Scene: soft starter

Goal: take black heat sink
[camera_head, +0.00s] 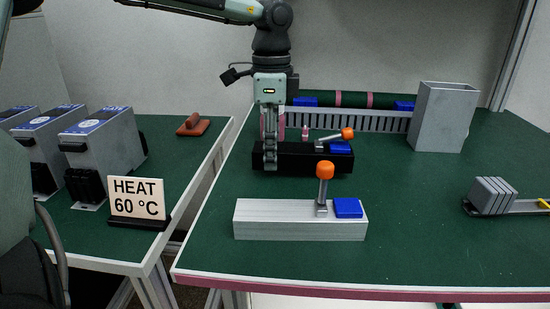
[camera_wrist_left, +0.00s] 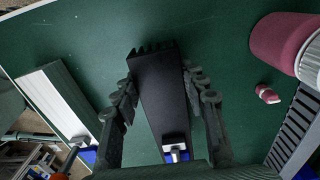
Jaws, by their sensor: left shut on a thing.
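The black heat sink (camera_head: 312,157) is a long dark block with a blue pad and an orange-knobbed lever at its right end. It is at the middle of the green table. My left gripper (camera_head: 270,155) points down over its left part. In the left wrist view the heat sink (camera_wrist_left: 160,92) lies between the two fingers of my left gripper (camera_wrist_left: 163,88), which is shut on it. Its fins show at the far end. I cannot tell whether it touches the table. My right gripper is not in view.
A silver heat sink (camera_head: 290,222) with a similar lever lies in front. A grey box (camera_head: 443,117) stands at the back right, and grey plates (camera_head: 491,195) lie at the right. A slotted rail (camera_head: 365,121) is behind. A sign (camera_head: 137,198) and device housings (camera_head: 104,143) stand on the left table.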

